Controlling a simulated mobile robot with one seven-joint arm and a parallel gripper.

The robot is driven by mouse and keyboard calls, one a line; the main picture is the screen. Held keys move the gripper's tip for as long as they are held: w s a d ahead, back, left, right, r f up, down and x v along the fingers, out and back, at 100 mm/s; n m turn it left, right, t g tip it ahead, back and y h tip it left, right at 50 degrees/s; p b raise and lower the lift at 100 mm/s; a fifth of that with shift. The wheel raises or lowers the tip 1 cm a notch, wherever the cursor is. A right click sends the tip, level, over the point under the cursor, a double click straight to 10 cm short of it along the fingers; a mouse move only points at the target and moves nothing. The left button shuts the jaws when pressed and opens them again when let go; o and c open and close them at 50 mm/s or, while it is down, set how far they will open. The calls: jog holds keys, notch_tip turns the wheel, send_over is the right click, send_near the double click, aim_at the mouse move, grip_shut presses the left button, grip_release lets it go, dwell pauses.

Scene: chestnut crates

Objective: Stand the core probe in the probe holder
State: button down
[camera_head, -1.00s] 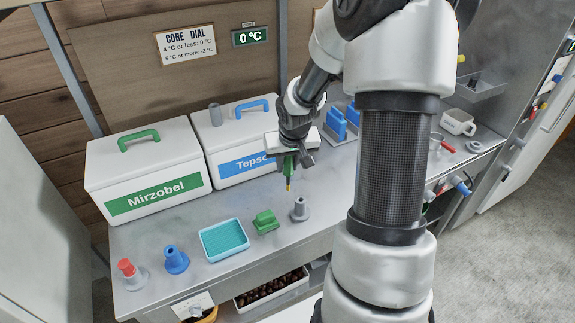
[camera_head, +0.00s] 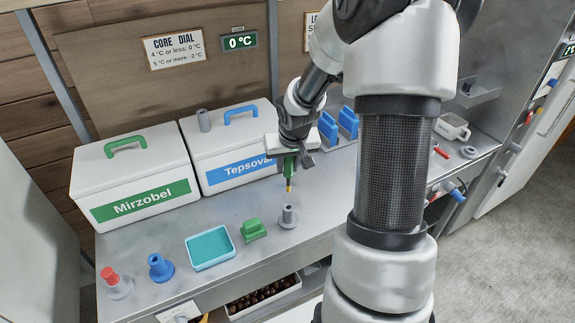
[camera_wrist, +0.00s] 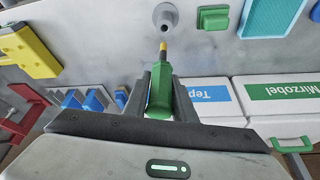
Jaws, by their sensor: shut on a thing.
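The core probe (camera_head: 289,172) is green with a yellow tip. My gripper (camera_head: 289,156) is shut on its green body, and the probe hangs tip down above the counter. It also shows between the fingers in the wrist view (camera_wrist: 160,92), with the yellow tip pointing towards the probe holder. The probe holder (camera_head: 288,217) is a small grey upright tube on a round base, at the counter's front. In the wrist view the holder (camera_wrist: 166,18) is at the top, with a dark opening. In the head view the tip appears just above the holder, apart from it.
A green block (camera_head: 253,229), a teal tray (camera_head: 210,248), a blue holder (camera_head: 160,268) and a red-topped grey holder (camera_head: 116,282) stand to the left. Two white lidded boxes, Mirzobel (camera_head: 135,182) and Tepsova (camera_head: 232,150), stand behind. Blue stands (camera_head: 338,127) are at the back right.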

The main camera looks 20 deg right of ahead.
jog(key=b, duration=0.5)
send_over(288, 204)
jog(key=shift+f, duration=2.9)
jog(key=shift+f, duration=0.15)
jog(key=shift+f+b, duration=0.35)
jog(key=shift+b, duration=0.05)
jog(key=shift+f+b, duration=3.05)
jog(key=shift+f, duration=0.5)
jog(key=c, duration=1.4)
grip_release()
jog(key=shift+r, duration=0.15)
jog(key=p+v, duration=0.3)
jog(key=v, duration=1.4)
jog(key=shift+s+a, duration=0.1)
jog(key=shift+s, duration=0.05)
